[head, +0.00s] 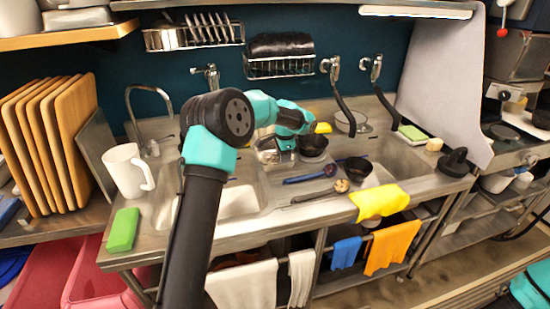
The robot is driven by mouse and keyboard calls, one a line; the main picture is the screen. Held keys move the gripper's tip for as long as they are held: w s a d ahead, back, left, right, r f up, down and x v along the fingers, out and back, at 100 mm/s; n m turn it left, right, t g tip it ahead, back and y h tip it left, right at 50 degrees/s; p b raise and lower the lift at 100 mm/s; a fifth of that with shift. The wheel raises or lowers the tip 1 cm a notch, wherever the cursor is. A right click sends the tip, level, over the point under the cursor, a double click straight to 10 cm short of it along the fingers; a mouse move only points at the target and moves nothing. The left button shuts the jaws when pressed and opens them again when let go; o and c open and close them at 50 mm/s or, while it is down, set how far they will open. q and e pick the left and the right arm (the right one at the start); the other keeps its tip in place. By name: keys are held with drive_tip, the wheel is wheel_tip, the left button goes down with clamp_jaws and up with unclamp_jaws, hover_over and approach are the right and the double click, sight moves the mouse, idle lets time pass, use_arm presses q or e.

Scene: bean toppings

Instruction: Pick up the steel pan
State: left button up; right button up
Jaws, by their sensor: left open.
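A round, shiny steel vessel that looks like the steel pan (351,123) sits at the back of the sink counter, below the hanging black hoses. My left arm reaches up from the bottom of the head view. Its gripper (285,149) is over the sink area, left of the steel vessel and apart from it. The gripper is open; its fingertips are small and hard to make out. A shiny clear or metal item (268,152) is close beside the gripper, and I cannot tell exactly what it is. My right gripper is not in view.
A black bowl (312,145) is just right of the gripper, and another black bowl (357,167) is nearer the front. A blue-handled utensil (310,176), a yellow cloth (379,201), a white mug (126,170) and a green sponge (122,230) lie around the sinks. A tall faucet stands at left.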

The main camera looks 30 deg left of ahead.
use_arm(q)
drive_tip(key=shift+f, duration=0.1)
drive_tip(key=shift+w+a+f, duration=0.1)
drive_tip(key=shift+a+f, duration=0.05)
drive_tip(key=shift+f, duration=1.1)
drive_tip(key=shift+w+a+f, duration=0.1)
drive_tip(key=shift+a+f, duration=0.05)
drive_tip(key=shift+f, duration=1.1)
drive_tip(key=shift+c, duration=0.3)
clamp_jaws()
